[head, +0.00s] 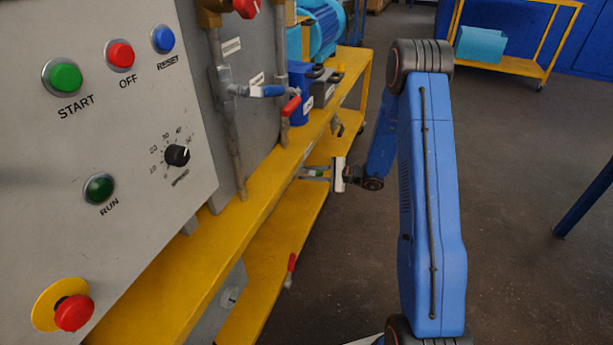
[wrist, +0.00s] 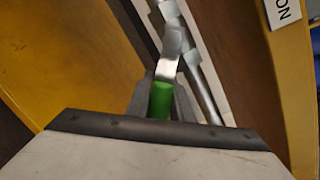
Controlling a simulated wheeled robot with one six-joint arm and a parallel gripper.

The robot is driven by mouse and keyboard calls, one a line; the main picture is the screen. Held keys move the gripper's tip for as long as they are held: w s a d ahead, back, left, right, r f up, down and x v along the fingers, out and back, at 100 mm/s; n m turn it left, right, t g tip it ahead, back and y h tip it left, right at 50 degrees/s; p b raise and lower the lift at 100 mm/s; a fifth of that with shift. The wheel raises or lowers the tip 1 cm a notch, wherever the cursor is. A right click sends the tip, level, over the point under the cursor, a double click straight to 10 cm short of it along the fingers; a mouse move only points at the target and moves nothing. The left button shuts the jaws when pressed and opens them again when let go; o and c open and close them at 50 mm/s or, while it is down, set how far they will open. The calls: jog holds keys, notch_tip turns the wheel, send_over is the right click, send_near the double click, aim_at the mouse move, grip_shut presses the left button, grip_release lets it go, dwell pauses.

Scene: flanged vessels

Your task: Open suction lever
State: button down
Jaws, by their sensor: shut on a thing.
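The suction lever, with a green grip (wrist: 160,100) and a bare metal stem (wrist: 170,50), shows in the wrist view between my fingers. My gripper (wrist: 160,108) is shut on the green grip, and the stem runs away from me beyond the fingertips. In the head view my gripper (head: 312,173) reaches left from my blue arm to the edge of the yellow bench, and a small bit of green (head: 318,174) shows between its fingers. The valve body is mostly hidden. A white label (wrist: 284,11) with part of its lettering is at the wrist view's top right.
A grey control panel (head: 120,130) with coloured buttons fills the left. A blue-handled valve (head: 265,91) and a red-handled valve (head: 290,105) stand above the yellow bench (head: 225,215). A lower red lever (head: 291,263) sticks out near the bottom shelf.

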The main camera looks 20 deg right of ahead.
dwell(0.5)
jog(key=c, duration=1.6)
grip_release()
jog(key=shift+d+r, duration=0.1)
jog(key=shift+o, duration=0.2)
